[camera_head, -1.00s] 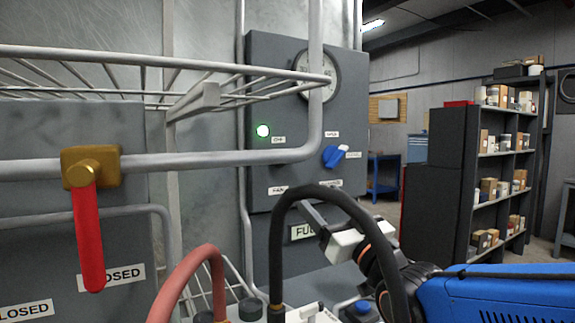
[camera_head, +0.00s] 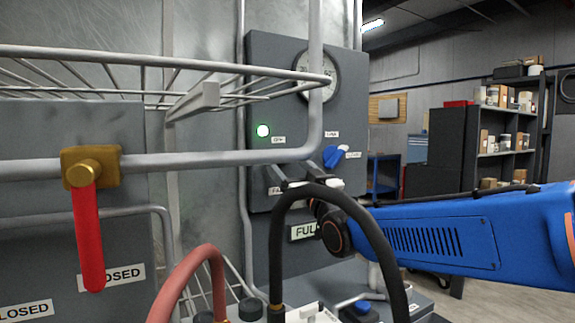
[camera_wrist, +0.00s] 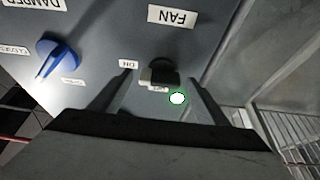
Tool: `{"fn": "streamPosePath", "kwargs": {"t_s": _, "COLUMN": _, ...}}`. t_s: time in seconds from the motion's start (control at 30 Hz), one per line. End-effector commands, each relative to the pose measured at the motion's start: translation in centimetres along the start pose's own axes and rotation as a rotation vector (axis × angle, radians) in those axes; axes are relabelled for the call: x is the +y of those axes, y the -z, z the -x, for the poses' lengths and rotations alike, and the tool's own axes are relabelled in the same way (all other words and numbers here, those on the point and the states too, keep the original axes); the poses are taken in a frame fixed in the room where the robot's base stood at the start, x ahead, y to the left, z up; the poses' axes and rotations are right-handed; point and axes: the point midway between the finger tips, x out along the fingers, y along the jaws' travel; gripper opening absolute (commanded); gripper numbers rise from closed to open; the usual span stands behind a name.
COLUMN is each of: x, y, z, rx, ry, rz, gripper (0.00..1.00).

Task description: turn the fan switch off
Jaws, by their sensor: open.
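The fan switch (camera_wrist: 164,72) is a small dark switch on the grey control panel, with a FAN label (camera_wrist: 172,16) and an ON label (camera_wrist: 128,64) near it; the wrist view is upside down. Which way the switch is set I cannot tell. A green lamp (camera_wrist: 177,98) is lit beside it; it also shows in the head view (camera_head: 263,130). My gripper (camera_wrist: 161,78) is open, with one finger on each side of the switch in the picture; contact is not clear. In the head view my gripper (camera_head: 298,180) is in front of the panel's lower part, and the switch is not discernible.
A blue damper knob (camera_wrist: 58,57) is near the switch; it also shows in the head view (camera_head: 335,156). A wire rack (camera_head: 200,98) and its pipe cross in front of the panel. A black hose (camera_head: 282,225) arches before my arm. A red-handled valve (camera_head: 88,235) is left.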

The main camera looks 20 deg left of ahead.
Motion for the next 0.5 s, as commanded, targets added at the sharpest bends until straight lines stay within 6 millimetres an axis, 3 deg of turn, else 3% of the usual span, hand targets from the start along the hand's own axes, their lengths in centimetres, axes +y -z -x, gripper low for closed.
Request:
{"fn": "streamPosePath", "kwargs": {"t_s": 0.33, "x": 0.01, "y": 0.00, "z": -0.42, "rx": 0.000, "ry": 0.000, "rz": 0.000, "gripper": 0.69}}
{"fn": "streamPosePath", "kwargs": {"t_s": 0.37, "x": 0.01, "y": 0.00, "z": -0.41, "rx": 0.000, "ry": 0.000, "rz": 0.000, "gripper": 0.66}}
{"fn": "streamPosePath", "kwargs": {"t_s": 0.5, "x": 0.01, "y": 0.01, "z": -0.41, "rx": 0.000, "ry": 0.000, "rz": 0.000, "gripper": 0.33}}
